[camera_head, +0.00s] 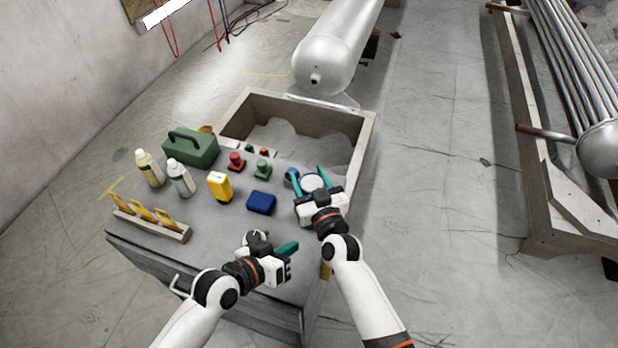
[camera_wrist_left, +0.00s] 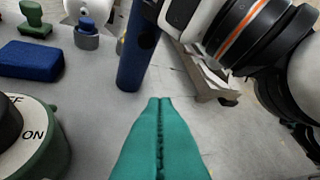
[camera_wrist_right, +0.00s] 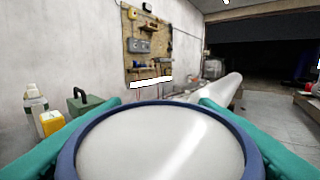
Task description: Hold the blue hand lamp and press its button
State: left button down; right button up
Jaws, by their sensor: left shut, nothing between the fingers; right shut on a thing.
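The blue hand lamp is in my right gripper (camera_head: 308,178), whose teal fingers sit on both sides of its round head. In the right wrist view its white lens (camera_wrist_right: 160,145) and blue rim fill the lower middle, between the fingers. In the left wrist view a blue cylinder that looks like the lamp's handle (camera_wrist_left: 138,50) hangs upright below my right gripper. My left gripper (camera_head: 288,247) is shut and empty, low over the front of the table. Its fingertips (camera_wrist_left: 160,103) point toward the handle, apart from it. I cannot make out the lamp's button.
A blue box (camera_head: 262,202), a yellow object (camera_head: 220,187), red (camera_head: 236,162) and green stamps, bottles (camera_head: 180,178) and a green toolbox (camera_head: 192,148) stand on the table. An ON/OFF dial (camera_wrist_left: 30,140) is close left of my left fingers. A wooden bin (camera_head: 365,135) lies behind.

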pick_arm(q)
jog(key=w+d+m+g, duration=0.2)
jog(key=w+m, duration=0.4)
jog(key=w, duration=0.1)
jog(key=shift+w+r, duration=0.15)
jog(key=shift+r, duration=0.1)
dwell(0.5)
jog(key=shift+w, duration=0.1)
dwell(1.8)
jog(key=shift+w+d, duration=0.2)
jog(key=shift+w, duration=0.15)
jog(key=shift+w+d+r, duration=0.1)
jog(key=shift+w+r, duration=0.05)
jog(key=shift+w, duration=0.05)
pick_arm(e)
jog(key=shift+s+a+f, duration=0.1)
dwell(0.4)
pick_arm(q)
jog(key=shift+s+r, duration=0.15)
jog(key=shift+s, duration=0.5)
